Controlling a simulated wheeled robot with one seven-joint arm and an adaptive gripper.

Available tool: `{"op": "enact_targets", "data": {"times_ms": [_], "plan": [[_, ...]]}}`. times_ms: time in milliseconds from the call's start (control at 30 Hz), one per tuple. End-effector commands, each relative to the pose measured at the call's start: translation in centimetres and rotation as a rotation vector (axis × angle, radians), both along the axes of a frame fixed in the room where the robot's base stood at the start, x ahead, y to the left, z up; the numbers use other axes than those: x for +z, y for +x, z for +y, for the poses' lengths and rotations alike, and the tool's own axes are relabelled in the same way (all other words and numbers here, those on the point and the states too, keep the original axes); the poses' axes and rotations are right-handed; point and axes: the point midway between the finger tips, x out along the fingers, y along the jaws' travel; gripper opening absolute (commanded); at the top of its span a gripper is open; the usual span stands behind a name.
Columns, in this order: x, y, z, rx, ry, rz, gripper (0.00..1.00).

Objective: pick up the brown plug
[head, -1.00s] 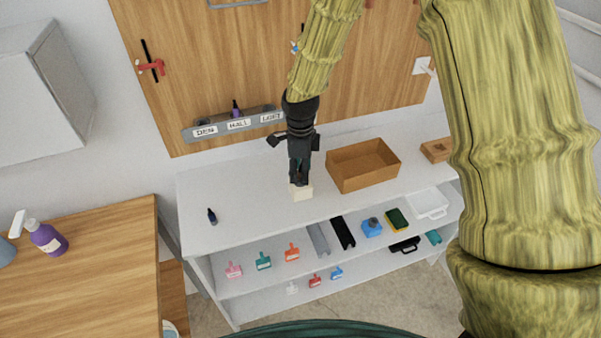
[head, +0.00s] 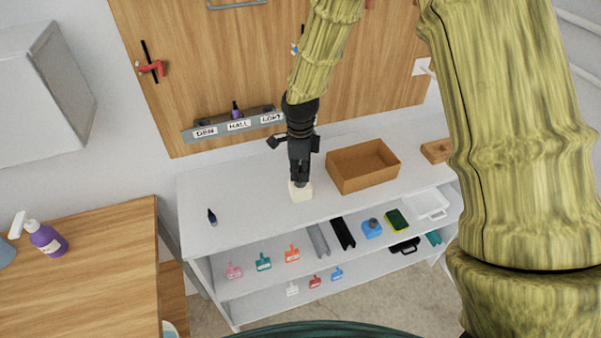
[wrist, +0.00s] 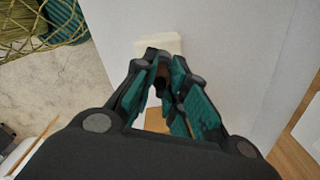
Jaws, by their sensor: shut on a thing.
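My gripper (head: 300,184) points down over the white bench top, with its fingertips just above a cream block (head: 301,193). In the wrist view the fingers (wrist: 162,66) close together on a small dark brown thing, the brown plug (wrist: 160,76). The fingers hide most of it. The cream block (wrist: 160,45) shows just beyond the fingertips. I cannot tell whether the plug still sits in the block or is clear of it.
An open brown box (head: 350,182) stands right of the block. A small dark bottle (head: 212,217) stands at the bench's left. A labelled grey rack (head: 222,129) is on the wall behind. Several tools lie on the shelf (head: 245,283) below. The bench between bottle and block is clear.

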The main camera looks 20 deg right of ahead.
Motion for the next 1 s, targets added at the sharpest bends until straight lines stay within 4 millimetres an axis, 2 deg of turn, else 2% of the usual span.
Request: {"op": "enact_targets", "data": {"times_ms": [167, 400, 667, 1000], "plan": [[0.9, 0.1, 0.0, 0.000, -0.001, -0.002, 0.01], [3.2, 0.1, 0.0, 0.000, 0.000, -0.003, 0.01], [3.5, -4.6, -0.1, 0.000, -0.001, -0.001, 0.01], [4.2, -11.4, -0.3, -0.001, -0.002, -0.001, 0.01]]}}
